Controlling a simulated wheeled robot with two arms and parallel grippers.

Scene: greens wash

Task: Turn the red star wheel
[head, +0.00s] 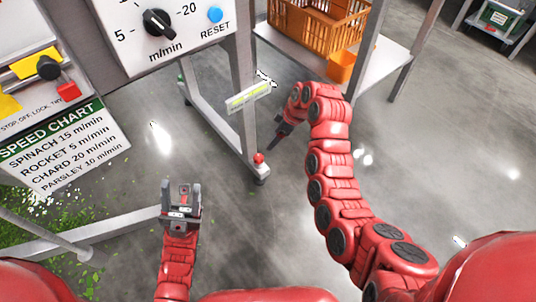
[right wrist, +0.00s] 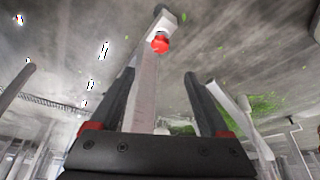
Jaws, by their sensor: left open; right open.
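The red star wheel (head: 259,158) sits low on the foot of a grey machine leg, just above the floor. It also shows in the right wrist view (right wrist: 160,43), beyond and between my fingers; its lobes are too small to tell. My right gripper (head: 277,142) is a little above and right of the wheel in the head view, pointing down to the left. In the right wrist view its two dark fingers (right wrist: 160,95) are spread apart with nothing between them, not touching the wheel. My left gripper (head: 181,188) is open and empty, over the floor at lower left.
The machine leg (head: 243,80) carries a level vial (head: 248,97) above the wheel. A control panel (head: 165,35) with a dial hangs above. A bench (head: 310,58) with an orange crate (head: 318,28) stands right. Spilled greens (head: 60,215) lie left. Floor around the wheel is clear.

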